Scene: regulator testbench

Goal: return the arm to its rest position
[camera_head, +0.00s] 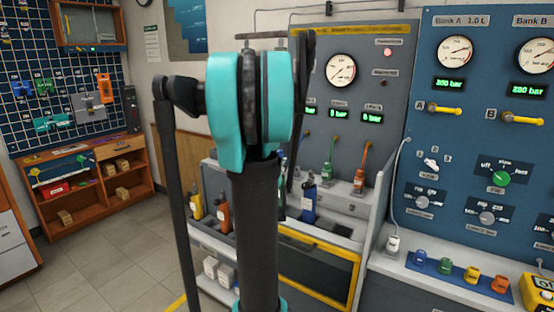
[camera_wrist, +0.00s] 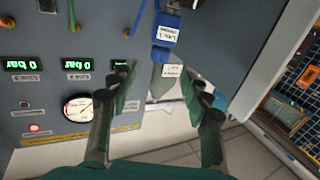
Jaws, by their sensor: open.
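My gripper (camera_wrist: 158,88) shows in the wrist view with its two dark fingers and green pads spread apart, and nothing sits between them. My teal and black arm rises through the middle of the head view, folded with a link at its left. My gripper cannot be made out in the head view. A blue fitting with a white label (camera_wrist: 166,32) appears beyond the fingers in the wrist view, apart from them.
The grey gauge panel (camera_head: 395,130) and blue bank panel (camera_head: 470,130) stand behind and right of my arm. The bench with bottles (camera_head: 345,228) is close behind it. A wooden shelf (camera_head: 90,165) stands far left. Floor (camera_head: 110,265) is clear at left.

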